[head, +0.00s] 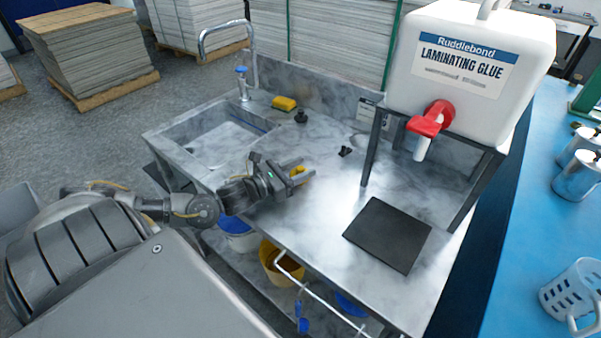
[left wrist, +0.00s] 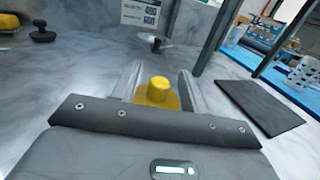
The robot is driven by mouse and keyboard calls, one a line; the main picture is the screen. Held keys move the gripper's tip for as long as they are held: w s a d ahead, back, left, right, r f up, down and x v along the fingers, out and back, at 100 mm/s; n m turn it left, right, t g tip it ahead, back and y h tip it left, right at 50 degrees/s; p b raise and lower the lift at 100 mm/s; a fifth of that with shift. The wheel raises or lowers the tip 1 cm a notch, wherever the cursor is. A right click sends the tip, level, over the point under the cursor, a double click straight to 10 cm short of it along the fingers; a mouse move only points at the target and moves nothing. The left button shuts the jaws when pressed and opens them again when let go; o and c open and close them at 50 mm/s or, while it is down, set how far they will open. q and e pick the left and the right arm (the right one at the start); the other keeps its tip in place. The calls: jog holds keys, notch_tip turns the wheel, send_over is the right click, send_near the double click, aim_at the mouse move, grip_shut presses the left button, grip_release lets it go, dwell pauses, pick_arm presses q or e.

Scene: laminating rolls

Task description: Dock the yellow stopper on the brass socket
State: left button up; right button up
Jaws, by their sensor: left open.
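The yellow stopper (left wrist: 158,89) stands on the metal counter between the two fingers of my left gripper (left wrist: 160,82) in the left wrist view. The fingers are open, one on each side, with gaps visible beside its knob. In the head view, a bit of the yellow stopper (head: 298,170) shows at my left gripper (head: 299,177), which partly hides it. A small brass-coloured piece (left wrist: 157,45) on a dark fitting, possibly the brass socket, stands beyond the fingertips; the dark fitting (head: 345,151) also shows in the head view. My right gripper is not in view.
A black mat (head: 388,234) lies on the counter at right, in front of the glue tank (head: 470,65) on its dark stand. A sink (head: 225,140), a yellow sponge (head: 284,103) and a black knobbed object (head: 301,117) are further back. The counter between gripper and dark fitting is clear.

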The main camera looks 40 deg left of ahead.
aim_at(293, 175)
pick_arm(q)
grip_shut()
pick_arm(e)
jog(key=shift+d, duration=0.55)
pick_arm(q)
jog(key=shift+r, duration=0.1)
